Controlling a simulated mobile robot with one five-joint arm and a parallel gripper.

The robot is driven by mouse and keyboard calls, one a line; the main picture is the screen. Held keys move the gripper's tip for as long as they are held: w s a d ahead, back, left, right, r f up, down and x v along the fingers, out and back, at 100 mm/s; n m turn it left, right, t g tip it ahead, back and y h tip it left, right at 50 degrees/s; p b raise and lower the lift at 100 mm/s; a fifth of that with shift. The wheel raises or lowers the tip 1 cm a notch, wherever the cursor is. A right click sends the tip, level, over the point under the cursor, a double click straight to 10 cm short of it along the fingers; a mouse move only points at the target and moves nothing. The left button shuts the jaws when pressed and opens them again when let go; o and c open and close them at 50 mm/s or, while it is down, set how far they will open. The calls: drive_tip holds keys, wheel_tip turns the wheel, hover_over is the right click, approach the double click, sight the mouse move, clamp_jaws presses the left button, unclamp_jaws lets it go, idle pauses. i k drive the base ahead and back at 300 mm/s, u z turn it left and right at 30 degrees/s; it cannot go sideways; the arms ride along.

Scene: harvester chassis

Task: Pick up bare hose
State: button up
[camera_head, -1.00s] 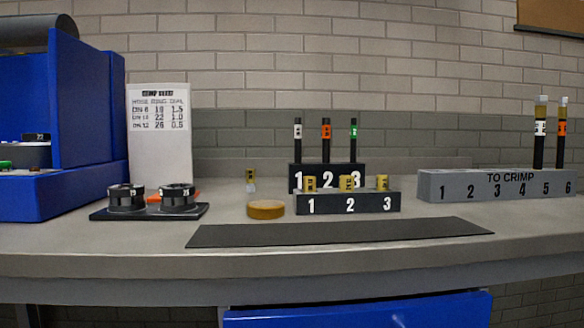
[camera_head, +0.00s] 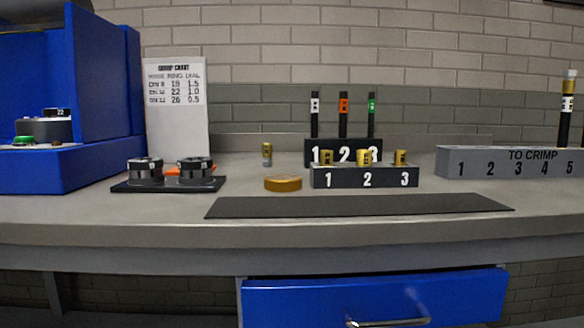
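Three bare black hoses stand upright in the rear dark rack (camera_head: 320,146), numbered 1 to 3. The first hose (camera_head: 314,118) has a white label, the second hose (camera_head: 343,120) an orange label, the third hose (camera_head: 371,118) a green label. A front dark block (camera_head: 340,178), also numbered 1 to 3, stands before that rack and holds brass fittings. A hose with a white label and a metal end (camera_head: 567,105) stands in the grey TO CRIMP rack (camera_head: 455,166) at the right. My gripper is not in view.
A blue machine (camera_head: 100,90) stands at the left. A tray (camera_head: 125,186) with two dark rings, a chart (camera_head: 176,125), a small brass fitting (camera_head: 266,154) and a yellow disc (camera_head: 283,183) are on the bench. A dark mat (camera_head: 360,205) lies clear in front. A blue drawer (camera_head: 375,302) is below.

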sight(315, 100)
drive_tip(key=z, duration=0.2)
drive_tip(key=k, duration=0.8)
drive_tip(key=u, duration=1.55)
drive_tip(key=i, duration=0.5)
drive_tip(key=z, duration=0.15)
